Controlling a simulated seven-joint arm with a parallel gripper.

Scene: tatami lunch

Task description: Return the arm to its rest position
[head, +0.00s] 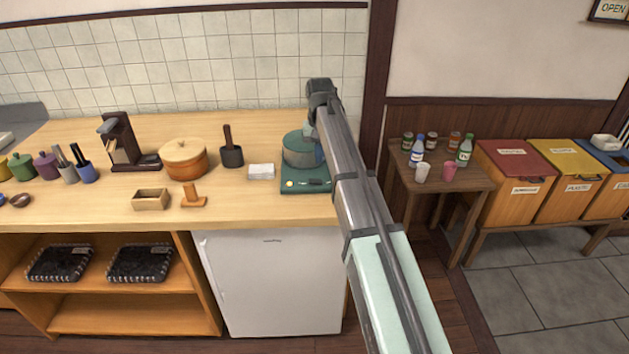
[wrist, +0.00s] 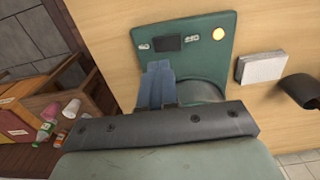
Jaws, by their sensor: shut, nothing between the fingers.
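My arm (head: 355,180) reaches from the lower right of the head view over the right end of the wooden counter, its wrist bent down near a green pot. My gripper (wrist: 155,85) shows in the wrist view as bluish fingers, shut with nothing between them. It is over the green burner (head: 305,187), which also shows in the wrist view (wrist: 205,28) with a dark display and a glowing yellow knob. The pot (head: 298,150) stands on the burner, partly hidden by my arm. I cannot tell whether the fingers touch anything.
A small table (head: 440,183) with bottles and cups stands to the right, beside colored bins (head: 515,160).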

